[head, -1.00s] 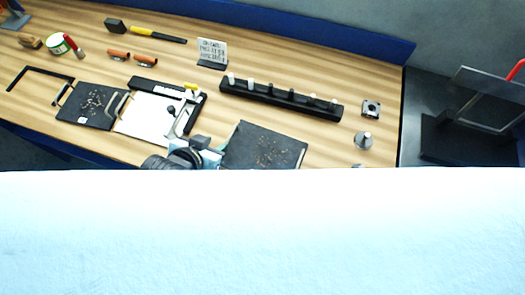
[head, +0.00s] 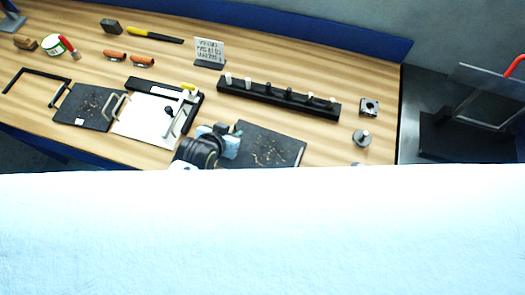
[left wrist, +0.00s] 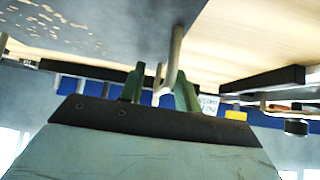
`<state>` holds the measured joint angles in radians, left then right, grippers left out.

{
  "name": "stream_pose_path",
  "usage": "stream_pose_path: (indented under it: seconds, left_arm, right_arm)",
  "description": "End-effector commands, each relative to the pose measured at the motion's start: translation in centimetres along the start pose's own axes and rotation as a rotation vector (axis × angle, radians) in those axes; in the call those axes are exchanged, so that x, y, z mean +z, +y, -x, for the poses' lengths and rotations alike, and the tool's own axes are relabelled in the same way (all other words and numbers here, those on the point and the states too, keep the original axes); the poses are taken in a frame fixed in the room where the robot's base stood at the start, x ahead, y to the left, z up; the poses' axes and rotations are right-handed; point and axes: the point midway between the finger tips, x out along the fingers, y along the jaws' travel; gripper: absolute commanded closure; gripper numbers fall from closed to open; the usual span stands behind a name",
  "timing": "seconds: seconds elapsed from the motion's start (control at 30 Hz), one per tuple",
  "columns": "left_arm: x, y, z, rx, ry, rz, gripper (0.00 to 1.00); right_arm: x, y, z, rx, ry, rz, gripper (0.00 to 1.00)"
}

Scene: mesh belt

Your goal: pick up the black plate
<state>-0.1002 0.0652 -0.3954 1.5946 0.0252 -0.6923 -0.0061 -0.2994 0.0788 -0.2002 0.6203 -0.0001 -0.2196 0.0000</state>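Two dark speckled plates lie on the wooden bench in the head view. One plate (head: 272,148) is right of centre, and the other plate (head: 86,106), with a pale handle, is at the left. My left gripper (head: 236,131) is at the left edge of the right-hand plate. In the left wrist view, the speckled plate (left wrist: 95,22) fills the upper left. Its pale bent handle (left wrist: 177,50) lies between the two green fingers of my left gripper (left wrist: 160,88). The fingers stand apart, with gaps beside the handle. My right gripper is not in view.
A black rack with pegs (head: 280,98) stands behind the plate. A white board with a black frame (head: 145,115) lies left of my gripper. A knobbed disc (head: 361,138) is to the right. A large white surface hides the lower half of the head view.

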Motion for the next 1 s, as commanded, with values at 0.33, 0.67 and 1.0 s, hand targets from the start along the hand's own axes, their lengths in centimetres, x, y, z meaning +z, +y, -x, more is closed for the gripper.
stream_pose_path:
  seconds: [0.33, 0.67, 1.0]
  left_arm:
    - [-0.04, 0.03, -0.54, 0.000, 0.001, 0.000, 0.69]
    - [-0.01, 0.02, -0.52, 0.000, 0.001, 0.000, 1.00]
    - [0.02, 0.01, -0.51, 0.000, 0.000, 0.000, 1.00]
  right_arm:
    - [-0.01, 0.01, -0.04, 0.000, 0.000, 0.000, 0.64]
    - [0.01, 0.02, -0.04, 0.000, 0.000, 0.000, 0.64]
    - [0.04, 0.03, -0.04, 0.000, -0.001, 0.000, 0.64]
